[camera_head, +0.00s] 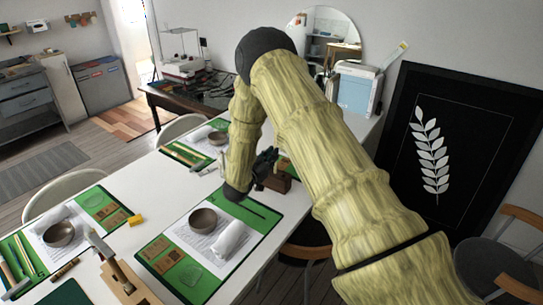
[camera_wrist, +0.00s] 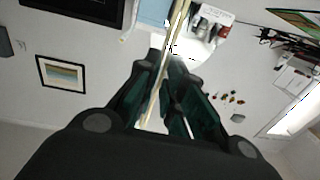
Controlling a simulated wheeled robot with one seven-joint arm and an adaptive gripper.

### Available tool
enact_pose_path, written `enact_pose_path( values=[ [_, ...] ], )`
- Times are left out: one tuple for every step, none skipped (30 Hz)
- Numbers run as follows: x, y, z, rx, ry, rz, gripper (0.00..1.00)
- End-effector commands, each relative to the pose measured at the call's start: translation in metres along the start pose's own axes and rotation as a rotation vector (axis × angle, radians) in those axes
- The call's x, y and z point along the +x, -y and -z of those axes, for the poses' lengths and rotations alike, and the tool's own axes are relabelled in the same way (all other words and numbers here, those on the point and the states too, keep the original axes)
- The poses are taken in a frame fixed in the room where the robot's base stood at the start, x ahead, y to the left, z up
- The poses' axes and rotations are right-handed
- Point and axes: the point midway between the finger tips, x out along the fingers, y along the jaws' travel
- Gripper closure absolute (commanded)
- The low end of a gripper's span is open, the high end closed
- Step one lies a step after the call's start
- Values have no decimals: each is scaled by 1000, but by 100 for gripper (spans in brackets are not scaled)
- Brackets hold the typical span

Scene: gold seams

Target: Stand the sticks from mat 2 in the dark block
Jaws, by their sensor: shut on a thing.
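My gripper (camera_head: 268,168) is above the table near the back edge of the nearest green mat, partly hidden by my arm. In the wrist view my gripper (camera_wrist: 172,68) is shut on a pale thin stick (camera_wrist: 180,22), which runs lengthwise between the fingers. In the head view this stick cannot be made out. Pale sticks (camera_head: 184,155) lie on the far mat, and others (camera_head: 22,257) on the left mat. I cannot read which mat is mat 2.
The nearest mat (camera_head: 257,225) holds a brown bowl (camera_head: 203,221), a white roll (camera_head: 230,240) and a dark thin tool. A yellow block (camera_head: 135,220) lies between mats. Wooden tools (camera_head: 120,280) lie at the front. White table shows between the mats.

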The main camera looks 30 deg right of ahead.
Motion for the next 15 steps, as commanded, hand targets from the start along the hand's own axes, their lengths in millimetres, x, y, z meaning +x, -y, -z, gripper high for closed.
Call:
enact_pose_path(
  values=[
    [0, 0, -2, 0, 0, 0, 100],
    [0, 0, -2, 0, 0, 0, 100],
    [0, 0, -3, 0, 0, 0, 100],
    [0, 0, -4, 0, 0, 0, 100],
    [0, 0, -4, 0, 0, 0, 100],
    [0, 0, -5, 0, 0, 0, 100],
    [0, 0, -5, 0, 0, 0, 100],
    [0, 0, -6, 0, 0, 0, 100],
    [0, 0, -7, 0, 0, 0, 100],
    [0, 0, -7, 0, 0, 0, 100],
    [0, 0, -8, 0, 0, 0, 100],
    [0, 0, -8, 0, 0, 0, 100],
    [0, 0, -9, 0, 0, 0, 100],
    [0, 0, -10, 0, 0, 0, 100],
    [0, 0, -10, 0, 0, 0, 100]
  ],
)
